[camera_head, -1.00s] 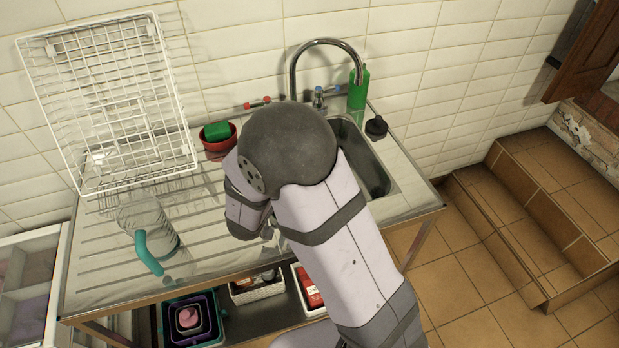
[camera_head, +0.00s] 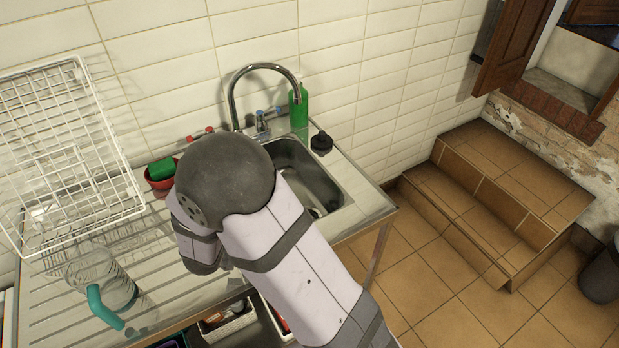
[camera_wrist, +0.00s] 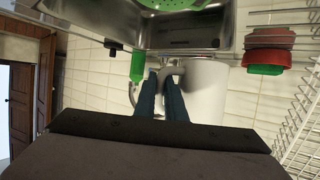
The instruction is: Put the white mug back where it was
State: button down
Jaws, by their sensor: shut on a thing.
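The white mug (camera_wrist: 207,92) shows in the wrist view, just right of my fingers, with its handle (camera_wrist: 172,72) reaching in between them. My gripper (camera_wrist: 163,78) is shut on the handle. In the camera_head view my arm hides both the gripper and the mug. I cannot tell there how high the mug is above the counter.
A metal sink (camera_head: 304,184) with a tap (camera_head: 262,122) lies right of my arm. A green bottle (camera_head: 299,106) and a black object (camera_head: 321,142) stand by it. A red bowl (camera_head: 160,182), a clear jug (camera_head: 101,278) and a white wire rack (camera_head: 65,150) are to the left.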

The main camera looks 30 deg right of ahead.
jog(key=s+d+r+m+g+h+b, duration=0.1)
jog(key=s+d+m+g+h+b, duration=0.1)
jog(key=d, duration=1.5)
jog(key=s+d+r+m+g+h+b, duration=0.1)
jog(key=s+d+m+g+h+b, duration=0.2)
jog(key=s+d, duration=0.5)
jog(key=shift+s+d+m+g+b, duration=0.2)
jog(key=shift+d+m+g+b, duration=0.75)
jog(key=shift+d, duration=3.65)
jog(key=shift+m+g+p, duration=0.25)
jog(key=shift+m+p, duration=0.05)
jog(key=shift+m, duration=0.15)
jog(key=shift+f+b, duration=0.4)
jog(key=shift+f, duration=4.55)
jog(key=shift+f, duration=0.2)
jog(key=c, duration=1.8)
grip_release()
